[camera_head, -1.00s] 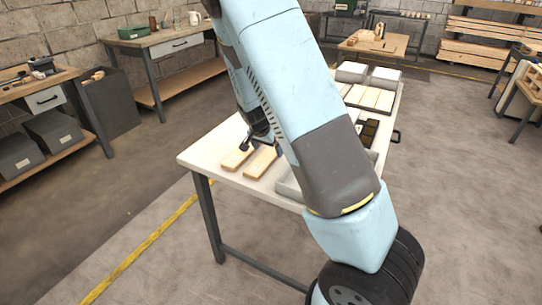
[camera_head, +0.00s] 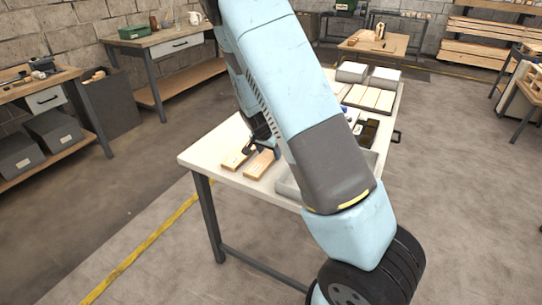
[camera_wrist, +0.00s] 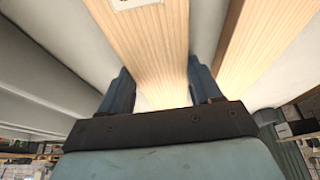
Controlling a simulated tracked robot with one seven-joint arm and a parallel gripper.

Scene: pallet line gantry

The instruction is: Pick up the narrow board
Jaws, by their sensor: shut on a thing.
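Two pale wooden boards lie side by side at the left end of the white table in the head view. The narrow board (camera_head: 261,164) is the right-hand one, under my gripper (camera_head: 262,150). In the wrist view my gripper (camera_wrist: 158,80) has one finger along each long side of this board (camera_wrist: 152,40), shut on it. A white label shows on its face at the top of the view. The other board (camera_head: 235,160) lies apart to its left; the wrist view shows it at the right (camera_wrist: 268,45). I cannot tell whether the held board is clear of the table.
A grey tray (camera_head: 287,186) stands right of the boards, partly behind my arm. Farther back on the white table (camera_head: 200,158) are a dark tray (camera_head: 369,131), pale planks (camera_head: 370,98) and grey boxes (camera_head: 385,76). The floor left of the table is clear.

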